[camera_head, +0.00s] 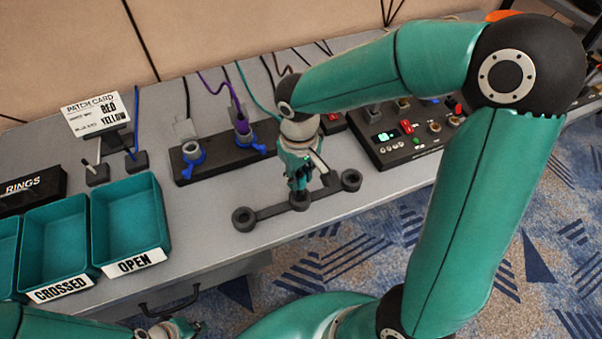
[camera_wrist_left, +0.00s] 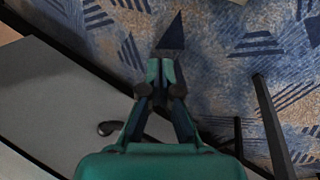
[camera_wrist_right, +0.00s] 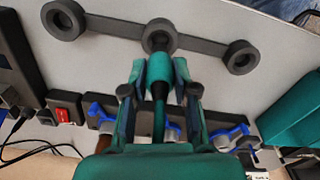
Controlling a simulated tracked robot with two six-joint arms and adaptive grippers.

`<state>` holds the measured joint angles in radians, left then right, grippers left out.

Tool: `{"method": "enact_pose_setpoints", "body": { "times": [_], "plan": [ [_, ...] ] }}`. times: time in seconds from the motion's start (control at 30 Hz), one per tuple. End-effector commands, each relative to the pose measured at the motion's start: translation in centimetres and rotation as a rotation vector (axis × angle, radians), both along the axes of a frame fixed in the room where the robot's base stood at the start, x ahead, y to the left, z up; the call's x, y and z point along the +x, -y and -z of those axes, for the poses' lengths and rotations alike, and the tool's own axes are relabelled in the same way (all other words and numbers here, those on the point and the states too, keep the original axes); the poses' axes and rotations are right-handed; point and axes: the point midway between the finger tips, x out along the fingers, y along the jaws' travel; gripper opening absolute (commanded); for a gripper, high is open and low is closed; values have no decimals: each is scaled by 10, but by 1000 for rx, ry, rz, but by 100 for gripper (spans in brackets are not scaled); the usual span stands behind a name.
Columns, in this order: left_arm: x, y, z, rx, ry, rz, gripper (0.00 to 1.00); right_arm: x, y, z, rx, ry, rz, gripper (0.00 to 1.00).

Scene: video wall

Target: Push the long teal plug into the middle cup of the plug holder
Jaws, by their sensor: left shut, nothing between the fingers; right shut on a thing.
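The plug holder is a dark bar with three round cups. In the head view its left cup (camera_head: 243,219) and right cup (camera_head: 351,180) look empty. The middle cup (camera_head: 300,203) is below my right gripper (camera_head: 297,180). In the right wrist view my right gripper (camera_wrist_right: 155,72) is shut on the long teal plug (camera_wrist_right: 160,69), whose cable trails back between the fingers. The plug's front end is at the middle cup (camera_wrist_right: 158,33); how deep it sits is hidden. My left gripper (camera_wrist_left: 160,68) is shut and empty, over the carpet beyond the table edge.
A dark socket strip (camera_head: 220,158) with blue connectors and a panel of switches (camera_head: 405,132) stand behind the holder. Teal trays (camera_head: 132,205) labelled OPEN and CROSSED are on the left. The table is bare between the trays and holder.

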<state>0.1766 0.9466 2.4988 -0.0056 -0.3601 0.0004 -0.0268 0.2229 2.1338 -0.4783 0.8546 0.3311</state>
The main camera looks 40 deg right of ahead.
Motion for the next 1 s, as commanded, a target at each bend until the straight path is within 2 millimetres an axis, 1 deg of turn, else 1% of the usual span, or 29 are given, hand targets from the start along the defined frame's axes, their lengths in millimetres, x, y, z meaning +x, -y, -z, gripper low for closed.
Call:
{"method": "enact_pose_setpoints", "body": {
  "times": [0.33,0.77,1.0],
  "plan": [
    [0,0,5,0,0,0,0,0,0,4,0,1,0,0],
    [0,0,5,0,0,0,0,0,0,4,0,1,-1,0],
    [0,0,10,0,0,0,0,0,0,9,0,0,-1,0]
  ]
}}
